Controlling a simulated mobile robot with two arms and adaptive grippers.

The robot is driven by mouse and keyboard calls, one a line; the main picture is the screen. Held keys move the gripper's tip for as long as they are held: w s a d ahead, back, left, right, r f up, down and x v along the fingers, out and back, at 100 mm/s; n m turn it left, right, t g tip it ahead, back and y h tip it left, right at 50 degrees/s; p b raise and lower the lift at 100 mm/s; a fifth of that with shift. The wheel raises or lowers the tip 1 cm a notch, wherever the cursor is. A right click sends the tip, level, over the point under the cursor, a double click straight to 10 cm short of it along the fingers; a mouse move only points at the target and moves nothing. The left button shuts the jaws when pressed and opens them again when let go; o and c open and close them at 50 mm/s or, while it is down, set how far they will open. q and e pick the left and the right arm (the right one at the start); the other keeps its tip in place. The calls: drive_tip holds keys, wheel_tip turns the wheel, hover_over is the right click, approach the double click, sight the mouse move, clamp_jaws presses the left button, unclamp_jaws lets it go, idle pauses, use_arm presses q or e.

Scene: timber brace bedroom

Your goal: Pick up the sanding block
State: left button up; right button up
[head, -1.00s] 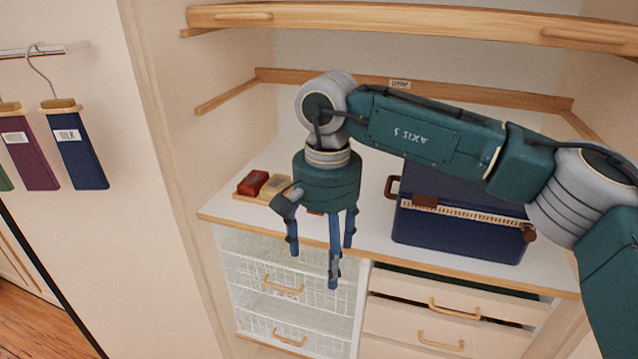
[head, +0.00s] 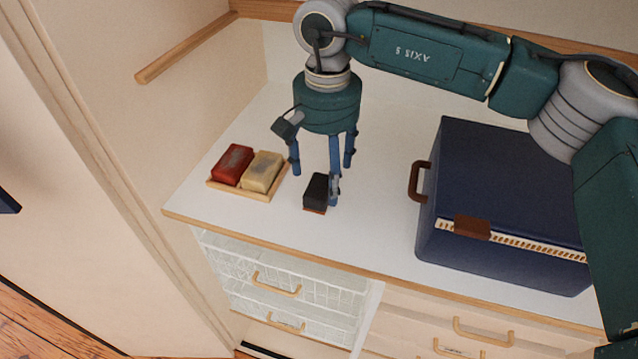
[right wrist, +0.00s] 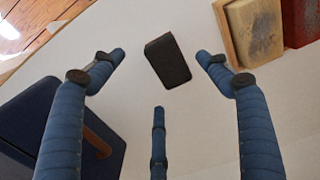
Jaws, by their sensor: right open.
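The sanding block (head: 315,189), a small dark block with a thin brown base, rests on the white counter (head: 370,215) in the head view. My right gripper (head: 325,180) points down with its blue fingers spread, open and empty. One finger overlaps the block's right edge in the head view. In the right wrist view the block (right wrist: 168,60) lies between the ends of the three spread fingers (right wrist: 160,75), with gaps visible around it. I cannot tell the exact height of the fingertips above the counter. My left gripper is not in view.
A wooden tray (head: 246,190) with a red block (head: 233,164) and a tan block (head: 262,171) sits left of the sanding block. A large dark blue case (head: 500,190) with a brown handle stands to the right. The counter's front edge lies close, above wire drawers (head: 265,270).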

sight(324, 187)
wheel_tip(324, 187, down, 2)
drive_tip(key=shift+f+p, duration=0.1)
drive_tip(key=shift+p, duration=0.75)
drive_tip(key=f, duration=0.2)
drive_tip(key=shift+w+f, duration=0.25)
drive_tip(key=shift+f, duration=0.05)
drive_tip(key=c, duration=1.3)
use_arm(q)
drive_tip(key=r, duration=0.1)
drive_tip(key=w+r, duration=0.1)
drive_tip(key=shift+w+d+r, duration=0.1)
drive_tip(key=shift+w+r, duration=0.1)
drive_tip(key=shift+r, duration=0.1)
use_arm(e)
drive_tip(key=shift+c, duration=0.3)
drive_tip(key=shift+a, duration=0.1)
